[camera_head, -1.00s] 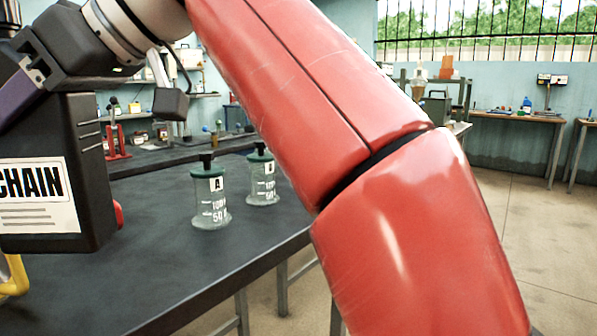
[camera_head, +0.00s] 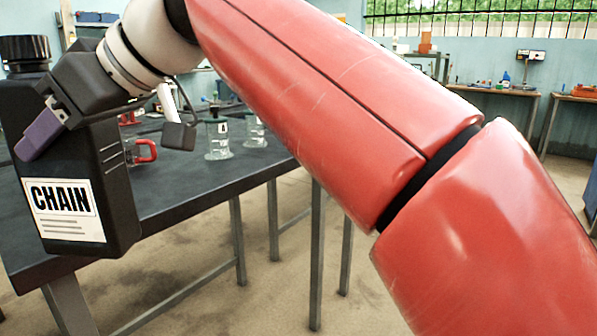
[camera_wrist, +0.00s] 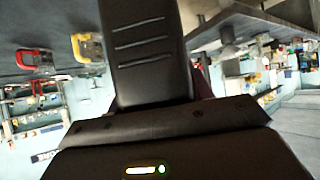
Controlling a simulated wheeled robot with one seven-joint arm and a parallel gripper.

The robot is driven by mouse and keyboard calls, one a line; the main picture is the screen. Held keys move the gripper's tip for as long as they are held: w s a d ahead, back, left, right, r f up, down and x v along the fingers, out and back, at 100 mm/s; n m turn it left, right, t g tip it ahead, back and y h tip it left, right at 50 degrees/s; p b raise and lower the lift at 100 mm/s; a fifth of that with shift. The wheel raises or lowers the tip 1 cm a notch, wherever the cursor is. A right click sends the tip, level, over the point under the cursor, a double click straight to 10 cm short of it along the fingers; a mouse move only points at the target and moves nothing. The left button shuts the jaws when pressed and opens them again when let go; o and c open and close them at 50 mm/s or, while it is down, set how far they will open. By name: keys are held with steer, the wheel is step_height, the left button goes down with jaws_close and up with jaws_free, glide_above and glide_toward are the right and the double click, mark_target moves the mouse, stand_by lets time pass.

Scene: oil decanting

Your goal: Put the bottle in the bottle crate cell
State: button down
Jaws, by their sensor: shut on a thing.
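A black bottle (camera_head: 112,180) with a white label reading CHAIN and a black cap hangs upright at the left in the head view. My gripper (camera_head: 45,132) is shut on it near its upper part and holds it in front of the table. In the wrist view the bottle (camera_wrist: 145,55) fills the upper middle, with ridges on its side. The far fingertips are hidden behind the bottle. I cannot make out a bottle crate in either view.
A dark table (camera_head: 190,180) stands behind the bottle, with two glass jars (camera_head: 217,140) near its far end. A red-handled object (camera_head: 146,150) is beside the bottle. The floor (camera_head: 280,270) right of the table looks clear. Other benches line the back wall.

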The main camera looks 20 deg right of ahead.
steer(key=w+d+f+m+t+h, duration=0.2)
steer(key=d+f, duration=0.6)
steer(key=f, duration=1.1)
steer(key=w+d+f+m+t+h, duration=0.2)
steer(key=w+d+f+m+h, duration=0.5)
steer(key=f, duration=1.2)
steer(key=w+d+f+m+t+h, duration=0.2)
steer(key=w+d+f+m+h, duration=0.2)
steer(key=f, duration=1.6)
steer(key=w+d+m, duration=0.1)
steer(key=d+m, duration=0.2)
steer(key=d, duration=0.2)
steer(key=shift+m, duration=0.4)
steer(key=shift+a, duration=0.15)
